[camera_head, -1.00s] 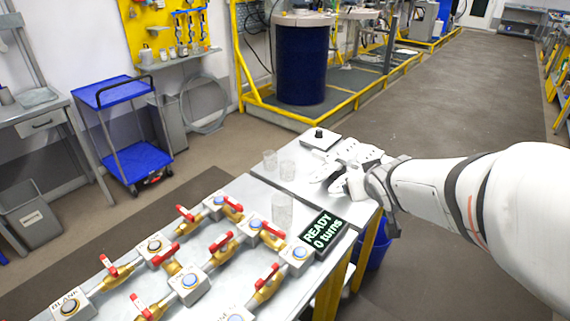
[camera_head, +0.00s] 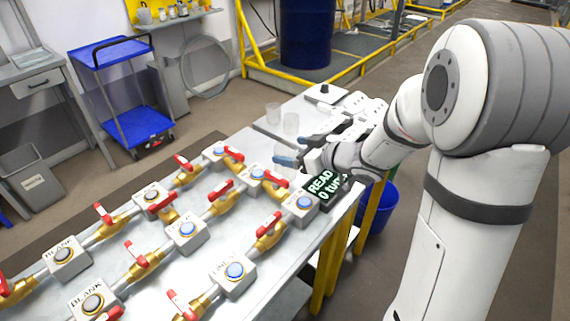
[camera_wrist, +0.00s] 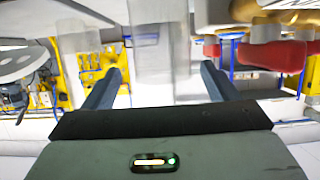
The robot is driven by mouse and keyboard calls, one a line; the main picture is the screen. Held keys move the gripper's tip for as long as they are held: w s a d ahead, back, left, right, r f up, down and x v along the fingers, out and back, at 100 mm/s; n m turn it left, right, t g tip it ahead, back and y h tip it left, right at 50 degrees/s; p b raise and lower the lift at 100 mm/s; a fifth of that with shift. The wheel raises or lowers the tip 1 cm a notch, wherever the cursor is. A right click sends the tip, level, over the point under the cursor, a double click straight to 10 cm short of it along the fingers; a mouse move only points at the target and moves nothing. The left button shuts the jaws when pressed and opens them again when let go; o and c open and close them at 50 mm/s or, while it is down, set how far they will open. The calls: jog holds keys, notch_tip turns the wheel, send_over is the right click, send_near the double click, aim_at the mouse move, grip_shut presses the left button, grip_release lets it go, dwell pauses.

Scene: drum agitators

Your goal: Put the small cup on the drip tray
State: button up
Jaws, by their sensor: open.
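Two small clear cups (camera_head: 273,114) (camera_head: 290,124) stand side by side on the metal bench top. A taller clear cup (camera_head: 284,152) stands nearer, partly hidden by my gripper. I cannot tell which of the two smaller cups is the small cup. My gripper (camera_head: 294,152) is open and low over the bench, its fingers at the taller cup in the head view. In the wrist view, a clear vessel (camera_wrist: 151,40) shows between and beyond the spread fingers (camera_wrist: 160,85), with no visible grip on it. I cannot pick out the drip tray with certainty.
A display (camera_head: 322,187) reading READY is partly covered by my gripper. Several valves with red handles (camera_head: 270,224) and button boxes (camera_head: 186,233) fill the front bench. A box with a black knob (camera_head: 325,92) sits behind the cups. A blue bucket (camera_head: 378,208) is beside the bench.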

aim_at(278, 147)
jog(key=x, duration=0.4)
jog(key=shift+w+a+r, duration=0.1)
jog(key=shift+a+r, duration=0.05)
jog(key=shift+a, duration=0.2)
jog(key=c, duration=1.1)
